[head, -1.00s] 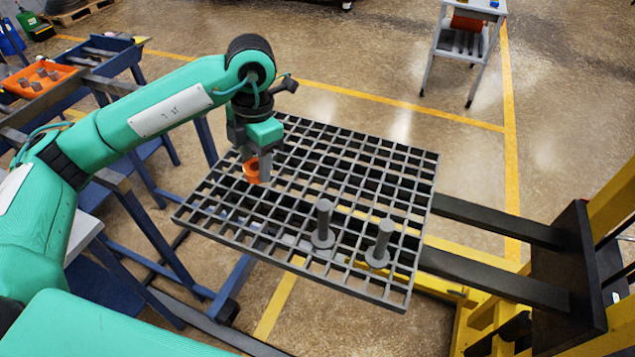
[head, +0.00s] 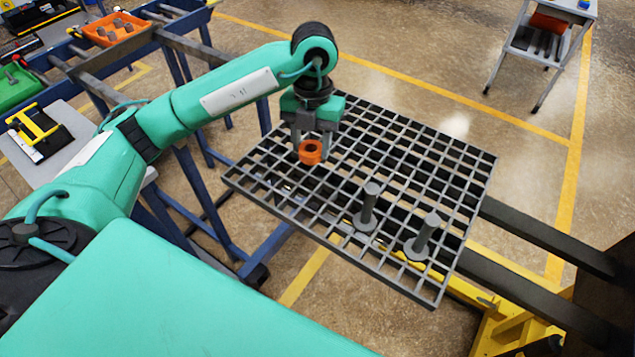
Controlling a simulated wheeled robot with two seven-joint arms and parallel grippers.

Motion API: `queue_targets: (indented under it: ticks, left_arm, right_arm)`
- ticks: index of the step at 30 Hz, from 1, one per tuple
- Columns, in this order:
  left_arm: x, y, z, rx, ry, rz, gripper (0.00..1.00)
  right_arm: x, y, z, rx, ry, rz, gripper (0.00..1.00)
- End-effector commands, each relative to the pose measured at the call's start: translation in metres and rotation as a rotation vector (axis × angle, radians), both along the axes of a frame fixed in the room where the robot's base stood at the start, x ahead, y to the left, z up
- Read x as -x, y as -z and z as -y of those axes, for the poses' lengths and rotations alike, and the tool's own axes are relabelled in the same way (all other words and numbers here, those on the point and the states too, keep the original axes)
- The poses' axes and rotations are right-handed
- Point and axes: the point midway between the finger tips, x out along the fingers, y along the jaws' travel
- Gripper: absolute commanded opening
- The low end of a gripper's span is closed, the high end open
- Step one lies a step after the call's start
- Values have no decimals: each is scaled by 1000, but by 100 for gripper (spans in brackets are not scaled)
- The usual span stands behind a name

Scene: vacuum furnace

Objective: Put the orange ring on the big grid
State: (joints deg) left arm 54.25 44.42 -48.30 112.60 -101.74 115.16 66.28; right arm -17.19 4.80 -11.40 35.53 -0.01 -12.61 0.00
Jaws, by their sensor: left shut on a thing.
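The orange ring (head: 311,152) is between the fingers of my left gripper (head: 310,147), which is shut on it. The gripper points down over the left part of the big grid (head: 386,145), a dark grey lattice. I cannot tell whether the ring touches the grid or hangs just above it. Two grey pegs with round bases, one (head: 369,207) nearer the middle and one (head: 424,238) to its right, stand upright on the grid's near right part. My right gripper is not in view.
The grid rests on the dark forks (head: 545,240) of a yellow lift at the right. An orange tray (head: 113,30) with grey parts sits on a blue frame at the upper left. A small table (head: 548,40) stands at the upper right. Much of the grid is bare.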

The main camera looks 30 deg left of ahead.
Motion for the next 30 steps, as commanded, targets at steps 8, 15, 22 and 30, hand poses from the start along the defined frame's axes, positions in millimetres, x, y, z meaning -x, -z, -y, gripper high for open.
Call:
queue_targets:
  ticks: [8,15,22,30]
  left_arm:
    - [2,66,0,-1,-1,-6,15]
    - [0,102,0,-1,0,0,15]
    - [1,121,0,-2,0,-2,15]
    - [0,149,0,0,1,2,15]
  right_arm:
    - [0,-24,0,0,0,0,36]
    - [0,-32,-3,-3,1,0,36]
    - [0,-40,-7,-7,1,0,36]
    - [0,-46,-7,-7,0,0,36]
